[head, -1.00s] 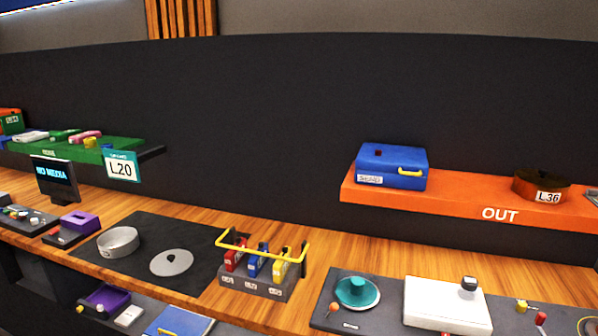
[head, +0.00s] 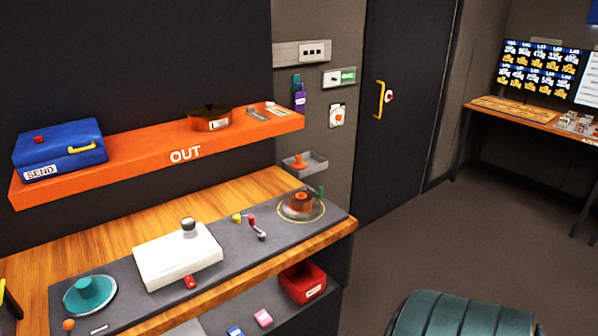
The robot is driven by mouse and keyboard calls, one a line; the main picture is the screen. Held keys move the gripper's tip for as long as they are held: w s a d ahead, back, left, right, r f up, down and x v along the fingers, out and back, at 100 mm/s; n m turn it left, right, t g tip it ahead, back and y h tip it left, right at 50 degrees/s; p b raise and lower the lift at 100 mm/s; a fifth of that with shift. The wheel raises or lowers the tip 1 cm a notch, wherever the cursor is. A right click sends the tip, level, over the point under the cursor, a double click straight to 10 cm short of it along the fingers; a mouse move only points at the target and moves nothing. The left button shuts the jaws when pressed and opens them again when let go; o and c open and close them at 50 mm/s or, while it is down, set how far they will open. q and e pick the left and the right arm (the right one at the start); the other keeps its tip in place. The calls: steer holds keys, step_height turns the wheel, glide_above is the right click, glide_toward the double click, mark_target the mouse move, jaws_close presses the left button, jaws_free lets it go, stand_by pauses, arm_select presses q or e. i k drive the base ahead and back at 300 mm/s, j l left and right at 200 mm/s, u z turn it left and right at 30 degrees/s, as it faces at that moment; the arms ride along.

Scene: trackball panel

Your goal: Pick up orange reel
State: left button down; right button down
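A round item with an orange hub (head: 301,201) sits on the circular plate at the right end of the grey panel (head: 225,240); it looks like an orange reel. A second round orange-brown item (head: 209,119) with a dark top and a white label stands on the orange OUT shelf (head: 150,160). I cannot tell for certain which of the two is the orange reel. Neither of my grippers is in view.
A blue SEND case (head: 60,150) is on the shelf's left. The panel holds a white box (head: 178,256) and a teal disc (head: 90,295). A red bin (head: 302,282) is below. A teal padded seat (head: 460,315) stands at front right; floor beyond is open.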

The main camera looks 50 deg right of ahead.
mark_target(301, 200)
steer(key=z, duration=1.75)
steer(key=i+l, duration=0.2)
steer(key=l, duration=0.15)
steer(key=i+l, duration=0.2)
steer(key=l, duration=0.15)
steer(key=i+l, duration=0.2)
steer(key=l, duration=0.15)
steer(key=i+l+u, duration=0.1)
steer(key=i+l, duration=0.15)
steer(key=l, duration=0.15)
steer(key=i+l, duration=0.15)
steer(key=l, duration=0.2)
steer(key=i+l, duration=0.2)
steer(key=l, duration=0.2)
